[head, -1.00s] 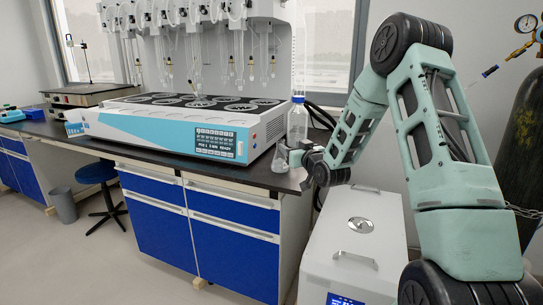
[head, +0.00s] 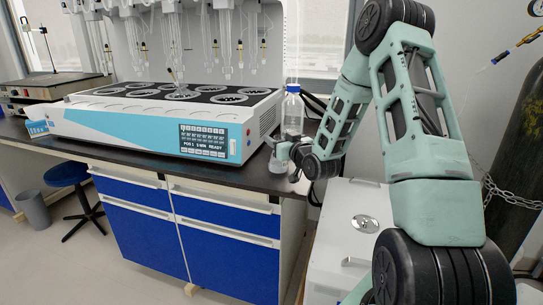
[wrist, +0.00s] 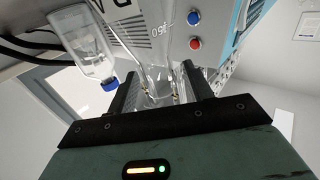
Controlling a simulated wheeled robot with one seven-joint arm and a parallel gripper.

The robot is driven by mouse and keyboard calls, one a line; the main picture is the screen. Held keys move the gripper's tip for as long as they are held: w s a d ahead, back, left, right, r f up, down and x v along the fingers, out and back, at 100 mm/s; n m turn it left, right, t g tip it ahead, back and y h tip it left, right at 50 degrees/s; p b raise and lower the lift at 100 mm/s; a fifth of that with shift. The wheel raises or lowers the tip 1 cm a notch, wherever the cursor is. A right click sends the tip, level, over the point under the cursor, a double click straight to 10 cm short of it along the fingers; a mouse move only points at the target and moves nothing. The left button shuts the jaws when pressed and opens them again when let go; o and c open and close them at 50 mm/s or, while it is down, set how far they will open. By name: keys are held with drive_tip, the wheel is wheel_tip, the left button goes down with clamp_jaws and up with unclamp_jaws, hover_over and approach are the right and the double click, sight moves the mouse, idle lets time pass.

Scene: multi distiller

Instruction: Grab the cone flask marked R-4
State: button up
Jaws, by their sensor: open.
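A clear glass cone flask (head: 278,164) stands near the right front edge of the dark bench top, partly hidden by my gripper (head: 287,157). In the wrist view my gripper (wrist: 160,82) is open, with one dark finger on each side of the clear flask (wrist: 152,78). Whether either finger touches the glass I cannot tell. No R-4 mark can be read on the flask in these frames.
A clear bottle with a blue cap (head: 292,113) stands just behind my gripper; it also shows in the wrist view (wrist: 82,48). The white and blue distiller (head: 150,125) fills the bench to the left. A white box unit (head: 345,215) stands below on the right.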

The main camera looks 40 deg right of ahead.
clamp_jaws()
drive_tip(key=shift+r, duration=0.2)
idle(0.3)
